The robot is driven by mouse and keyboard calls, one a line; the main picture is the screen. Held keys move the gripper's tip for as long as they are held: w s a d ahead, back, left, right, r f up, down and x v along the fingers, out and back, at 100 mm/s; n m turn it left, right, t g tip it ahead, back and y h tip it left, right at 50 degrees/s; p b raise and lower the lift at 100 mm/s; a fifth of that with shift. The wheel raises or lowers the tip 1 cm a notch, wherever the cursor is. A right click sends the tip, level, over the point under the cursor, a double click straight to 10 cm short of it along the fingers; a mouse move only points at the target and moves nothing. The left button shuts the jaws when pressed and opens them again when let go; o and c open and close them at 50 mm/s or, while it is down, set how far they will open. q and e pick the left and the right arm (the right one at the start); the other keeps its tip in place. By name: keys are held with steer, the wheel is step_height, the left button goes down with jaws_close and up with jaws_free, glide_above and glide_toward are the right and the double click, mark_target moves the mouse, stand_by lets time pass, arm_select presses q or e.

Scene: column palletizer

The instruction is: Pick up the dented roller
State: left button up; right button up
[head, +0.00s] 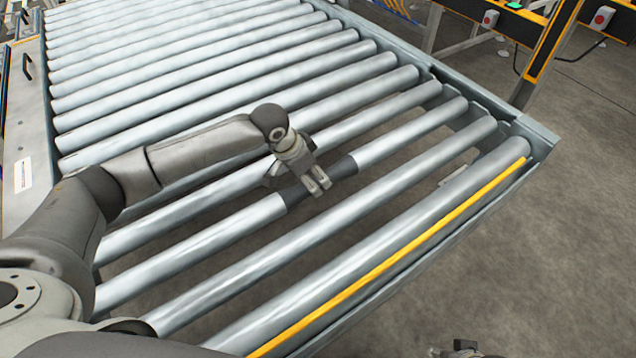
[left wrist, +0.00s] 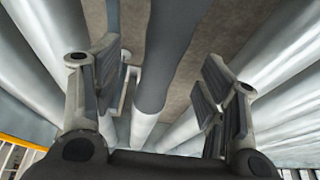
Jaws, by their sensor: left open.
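A silver roller (head: 400,135) with a dark grey middle section lies in the conveyor frame. It is the only one with dark bands, so I take it as the dented roller; no dent can be made out. My left gripper (head: 318,184) is over its dark section and covers part of it in the head view. In the left wrist view the left gripper (left wrist: 166,92) is open, and the roller's dark section (left wrist: 178,45) runs between its spread fingers. I cannot tell whether they touch it. Part of what looks like my right gripper (head: 465,350) shows at the bottom edge.
Plain silver rollers (head: 310,235) lie parallel on both sides of the dark-banded one, with narrow gaps between. The conveyor's side rail (head: 480,92) runs along their right ends. A yellow strip (head: 400,250) marks the near edge. Bare floor (head: 560,250) is clear at the right.

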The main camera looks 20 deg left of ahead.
mark_target(314, 179)
arm_select(q)
steer(key=b+x, duration=0.1)
steer(key=x, duration=0.2)
steer(key=shift+w+f, duration=0.3)
steer(key=shift+f, duration=0.05)
steer(key=shift+w+d+f, duration=0.15)
steer(key=shift+f, duration=0.25)
arm_select(e)
steer(key=v, duration=0.6)
steer(key=shift+r, duration=0.15)
steer(key=shift+w+d, duration=0.1)
steer(key=shift+w, duration=0.05)
arm_select(q)
jaws_close()
